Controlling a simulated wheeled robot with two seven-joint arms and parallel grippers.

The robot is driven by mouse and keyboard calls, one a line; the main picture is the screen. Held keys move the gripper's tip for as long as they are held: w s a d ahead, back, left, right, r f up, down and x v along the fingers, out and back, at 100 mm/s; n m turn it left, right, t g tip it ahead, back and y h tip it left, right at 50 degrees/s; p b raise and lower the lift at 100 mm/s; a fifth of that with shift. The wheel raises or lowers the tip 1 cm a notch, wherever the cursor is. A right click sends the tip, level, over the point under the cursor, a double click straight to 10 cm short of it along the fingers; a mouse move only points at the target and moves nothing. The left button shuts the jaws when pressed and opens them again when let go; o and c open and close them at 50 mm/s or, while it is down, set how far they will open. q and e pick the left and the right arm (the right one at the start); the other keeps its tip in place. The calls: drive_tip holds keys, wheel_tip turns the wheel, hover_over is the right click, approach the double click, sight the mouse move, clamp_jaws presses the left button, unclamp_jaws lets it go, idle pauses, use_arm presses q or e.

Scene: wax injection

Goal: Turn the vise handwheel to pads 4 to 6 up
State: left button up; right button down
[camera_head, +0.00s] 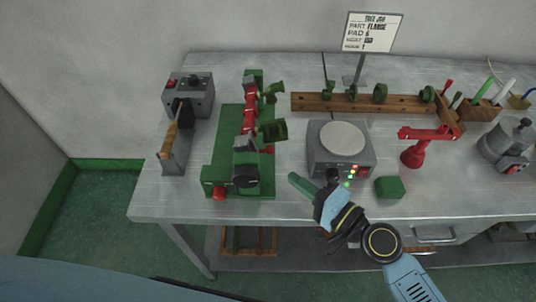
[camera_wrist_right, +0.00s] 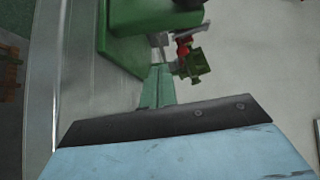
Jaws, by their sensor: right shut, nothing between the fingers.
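The green vise (camera_head: 225,150) stands on the left half of the bench. A dark round part, which looks like its handwheel (camera_head: 246,178), is at its near end. A red bar (camera_head: 249,115) with dark green pieces (camera_head: 272,130) lies along it; I cannot read any pad numbers. My right gripper (camera_head: 296,180) is shut and empty, to the right of the handwheel and apart from it, in front of the round-topped grey unit. In the right wrist view its green fingers (camera_wrist_right: 157,88) point towards the vise (camera_wrist_right: 145,25), with a green piece (camera_wrist_right: 195,65) beyond. My left gripper is not in view.
The grey unit (camera_head: 318,160) with a pale disc and lit buttons is behind my right gripper. A green block (camera_head: 390,187) and a red stand (camera_head: 412,156) are to its right. A wooden rack (camera_head: 310,102) and job sign (camera_head: 372,32) are behind. A wooden-handled tool (camera_head: 170,138) is left.

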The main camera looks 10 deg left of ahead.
drive_tip(key=shift+w, duration=0.3)
drive_tip(key=shift+w+a+m, duration=0.2)
drive_tip(key=shift+a+m, duration=0.1)
drive_tip(key=x, duration=0.9)
drive_tip(key=shift+p, duration=0.4)
